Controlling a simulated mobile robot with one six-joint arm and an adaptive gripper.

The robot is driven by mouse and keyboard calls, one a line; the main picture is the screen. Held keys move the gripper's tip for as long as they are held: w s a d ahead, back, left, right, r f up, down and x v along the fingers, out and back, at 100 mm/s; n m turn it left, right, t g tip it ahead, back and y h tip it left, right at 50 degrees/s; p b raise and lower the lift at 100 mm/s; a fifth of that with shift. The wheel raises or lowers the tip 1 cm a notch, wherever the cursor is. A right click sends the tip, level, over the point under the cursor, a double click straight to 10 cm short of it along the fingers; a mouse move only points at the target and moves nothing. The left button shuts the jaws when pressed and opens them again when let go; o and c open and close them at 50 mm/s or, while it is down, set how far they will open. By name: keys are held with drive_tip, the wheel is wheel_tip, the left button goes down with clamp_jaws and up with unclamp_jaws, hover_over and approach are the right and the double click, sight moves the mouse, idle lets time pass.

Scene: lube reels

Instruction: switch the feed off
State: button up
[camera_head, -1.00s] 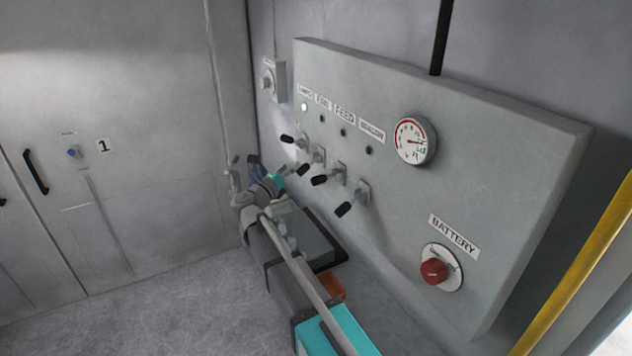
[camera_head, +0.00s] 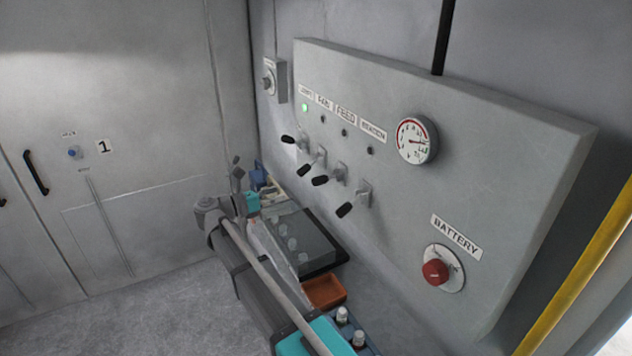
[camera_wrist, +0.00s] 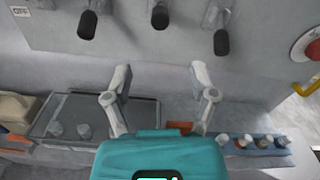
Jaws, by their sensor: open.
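The grey panel (camera_head: 480,170) carries a row of black-tipped levers under the labels LAMPS, FAN, FEED and BEACON. The FEED lever (camera_head: 320,181) is third from the left and juts outward, a little less lowered than the FAN lever (camera_head: 303,170) and the BEACON lever (camera_head: 345,209). The FEED indicator (camera_head: 344,132) is dark; the LAMPS indicator (camera_head: 304,107) glows green. In the wrist view, my gripper (camera_wrist: 162,75) is open and empty. Its fingers stand below the levers, with the middle lever, apparently FEED (camera_wrist: 160,17), above the gap between them, untouched.
A red BATTERY knob (camera_head: 435,272) and a round gauge (camera_head: 416,140) are on the panel. Below are a dark-rimmed tray (camera_head: 322,262), an orange tray (camera_head: 325,291) and several small bottles (camera_head: 342,315). A yellow rail (camera_head: 575,275) stands at right.

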sight(319, 180)
drive_tip(key=shift+w+d, duration=0.1)
drive_tip(key=shift+d, duration=0.05)
drive_tip(key=x, duration=1.3)
drive_tip(key=shift+w+d, duration=0.1)
drive_tip(key=shift+d, duration=0.1)
clamp_jaws()
